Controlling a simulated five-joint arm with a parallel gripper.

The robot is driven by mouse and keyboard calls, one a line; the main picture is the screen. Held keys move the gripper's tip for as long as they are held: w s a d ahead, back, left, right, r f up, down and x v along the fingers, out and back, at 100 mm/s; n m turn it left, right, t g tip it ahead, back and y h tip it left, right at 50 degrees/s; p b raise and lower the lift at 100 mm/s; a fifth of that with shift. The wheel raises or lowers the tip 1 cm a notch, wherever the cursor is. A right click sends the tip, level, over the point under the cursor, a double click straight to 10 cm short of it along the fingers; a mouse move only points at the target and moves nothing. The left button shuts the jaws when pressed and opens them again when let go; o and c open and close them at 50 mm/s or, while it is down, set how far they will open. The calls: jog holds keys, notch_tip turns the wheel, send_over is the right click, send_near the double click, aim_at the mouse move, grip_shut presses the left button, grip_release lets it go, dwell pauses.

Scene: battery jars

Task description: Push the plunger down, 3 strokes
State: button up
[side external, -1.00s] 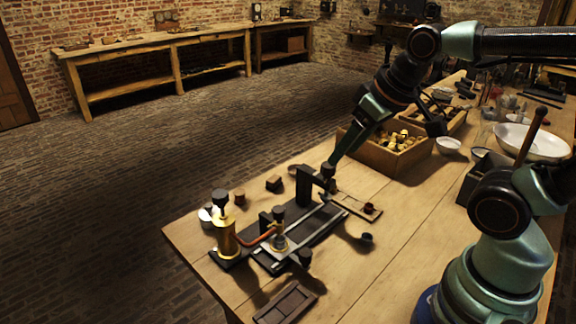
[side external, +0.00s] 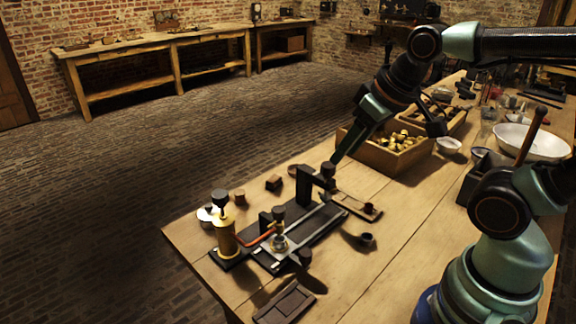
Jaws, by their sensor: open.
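A brass pump cylinder (side external: 227,238) stands upright on a dark base at the front left of the bench. A plunger with a black knob (side external: 219,197) rises from its top, with a short stem showing below the knob. A copper pipe (side external: 258,238) runs from the cylinder to a small brass fitting with a black knob (side external: 278,213) on a dark plate. My gripper (side external: 334,160) points down above the far end of that plate, close to another black knob (side external: 328,170). It is well right of and behind the pump plunger, not touching it. Its fingertips are too small to see clearly.
A dark upright block (side external: 304,186) stands beside my gripper. A wooden box of brass parts (side external: 388,151) is behind it. A dark tray (side external: 285,303) lies at the front edge, and a small dark cup (side external: 367,239) stands to the right.

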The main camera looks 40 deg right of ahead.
jog(key=shift+w+r, duration=0.15)
jog(key=c, duration=0.5)
jog(key=shift+w+a+r, duration=0.2)
jog(key=shift+r, duration=0.1)
grip_shut()
jog(key=w+a+r+g, duration=0.3)
jog(key=w+a+r, duration=0.45)
jog(key=w, duration=0.25)
jog(key=w+a+f+g, duration=0.1)
jog(key=w+a+g, duration=0.1)
jog(key=w+a, duration=0.4)
jog(key=shift+a+f+g, duration=0.25)
jog(key=shift+a+g, duration=0.05)
jog(key=shift+a, duration=1.2)
jog(key=shift+w, duration=0.1)
